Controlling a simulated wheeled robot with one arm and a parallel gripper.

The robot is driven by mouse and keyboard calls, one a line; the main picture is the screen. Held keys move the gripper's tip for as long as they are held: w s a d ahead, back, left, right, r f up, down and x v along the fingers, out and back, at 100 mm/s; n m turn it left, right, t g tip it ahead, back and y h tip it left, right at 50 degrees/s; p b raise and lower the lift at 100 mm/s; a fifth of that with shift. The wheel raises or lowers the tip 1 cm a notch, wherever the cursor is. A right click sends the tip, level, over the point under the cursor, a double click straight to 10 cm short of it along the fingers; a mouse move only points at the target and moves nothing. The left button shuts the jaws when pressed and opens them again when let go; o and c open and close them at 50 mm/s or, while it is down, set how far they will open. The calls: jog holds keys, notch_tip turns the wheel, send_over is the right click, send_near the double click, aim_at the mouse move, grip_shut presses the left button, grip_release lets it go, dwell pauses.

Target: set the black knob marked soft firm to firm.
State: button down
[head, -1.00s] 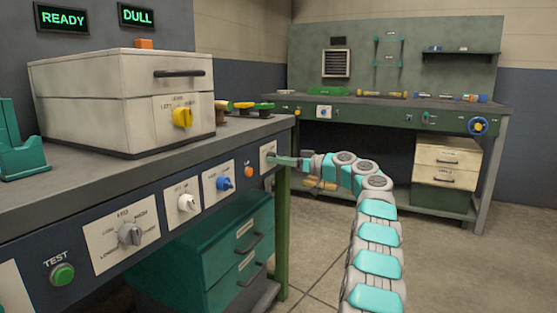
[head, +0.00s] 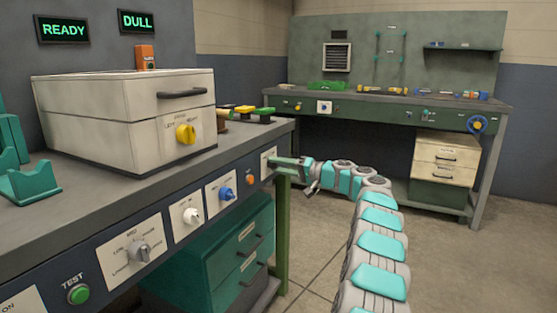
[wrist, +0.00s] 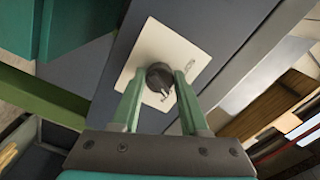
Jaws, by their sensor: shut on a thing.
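The black knob (wrist: 160,76) sits on a white plate (wrist: 147,45) on the bench's front panel, in the middle of the wrist view. My gripper (wrist: 157,84) has one green finger on each side of the knob and is shut on it. Lettering on the plate is partly visible at its right side but too small to read, so I cannot tell the setting. In the head view my gripper (head: 285,162) reaches the plate (head: 268,160) at the right end of the panel, and hides the knob.
A blue knob (head: 226,193), a white knob (head: 191,215), a grey knob (head: 141,252) and a green TEST button (head: 79,294) line the same panel. Teal drawers (head: 240,240) stand under the bench. Open floor (head: 320,250) lies to the right.

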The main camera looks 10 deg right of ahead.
jog(key=m+p, duration=0.2)
jog(key=m, duration=0.1)
jog(key=shift+r+m+p, duration=0.15)
jog(key=shift+m+p, duration=0.15)
jog(key=shift+m, duration=0.3)
jog(key=shift+c, duration=2.1)
grip_release()
jog(key=shift+d, duration=0.1)
jog(key=v, duration=0.7)
jog(key=shift+s+d+b, duration=0.25)
jog(key=shift+b, duration=0.2)
